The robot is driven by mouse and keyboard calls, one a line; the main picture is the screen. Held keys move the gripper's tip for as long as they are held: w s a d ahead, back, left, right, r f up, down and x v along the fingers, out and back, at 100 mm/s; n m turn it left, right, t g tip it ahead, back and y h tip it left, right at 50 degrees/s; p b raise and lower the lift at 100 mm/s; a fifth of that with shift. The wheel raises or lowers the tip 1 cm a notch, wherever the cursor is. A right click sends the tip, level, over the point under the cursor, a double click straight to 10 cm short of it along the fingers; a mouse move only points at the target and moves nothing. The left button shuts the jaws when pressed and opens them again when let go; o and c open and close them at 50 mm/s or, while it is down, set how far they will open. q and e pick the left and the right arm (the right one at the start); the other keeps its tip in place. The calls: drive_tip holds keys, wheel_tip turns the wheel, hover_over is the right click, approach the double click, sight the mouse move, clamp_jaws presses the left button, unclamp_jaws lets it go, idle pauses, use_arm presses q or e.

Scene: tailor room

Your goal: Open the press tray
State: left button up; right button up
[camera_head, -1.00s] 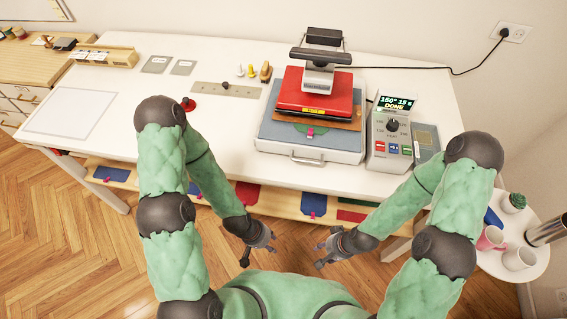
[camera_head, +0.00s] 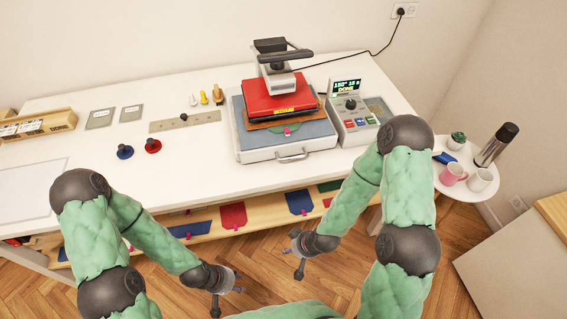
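The heat press (camera_head: 279,93) stands on the white table, with a red upper plate and a black handle (camera_head: 285,58) above it. Its press tray (camera_head: 288,145) is the pale base with a blue-grey top and a metal pull handle (camera_head: 293,156) at the front. A brown sheet and green cloth lie under the red plate. My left gripper (camera_head: 226,296) is low in front of the table, with spread fingers and nothing in it. My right gripper (camera_head: 297,254) is also below the table edge, fingers apart and empty. Both are well clear of the tray handle.
The control box (camera_head: 352,112) stands right of the press, its display reading DONE. Blue (camera_head: 125,152) and red (camera_head: 152,146) knobbed discs stand left. A shelf with coloured pieces (camera_head: 232,215) runs below the tabletop. A round side table (camera_head: 466,188) holds cups and a flask.

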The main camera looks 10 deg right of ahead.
drive_tip(key=n+t+h+b, duration=0.3)
drive_tip(key=n+t+b, duration=0.5)
drive_tip(key=n+t, duration=0.65)
approach(290, 158)
drive_tip(key=w+n+g+b, duration=0.1)
drive_tip(key=w, duration=0.3)
drive_tip(key=w+n+g+b, duration=0.1)
drive_tip(key=w, duration=0.4)
drive_tip(key=shift+b, duration=0.3)
drive_tip(key=shift+x, duration=0.75)
clamp_jaws()
